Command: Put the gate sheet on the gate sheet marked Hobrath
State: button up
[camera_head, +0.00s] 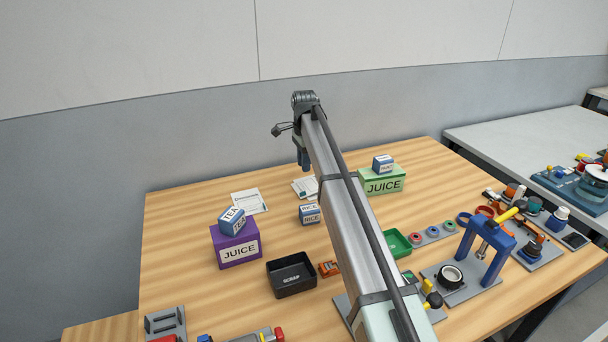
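Two places with printed white sheets show on the wooden table. One sheet (249,201) lies flat at the back left, behind the purple box. Another sheet (304,187) lies to its right, partly hidden by my arm; it may be more than one sheet overlapping. The print is too small to read, so I cannot tell which is marked Hobrath.
A purple JUICE box (235,248) carries a TEA box (232,220). RICE boxes (310,214) stand near the right sheet. A green JUICE box (382,181) carries a small blue box (382,163). A black SCRAP tray (291,278) sits in front. Tools crowd the right side.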

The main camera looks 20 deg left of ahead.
jog(key=shift+r, duration=1.85)
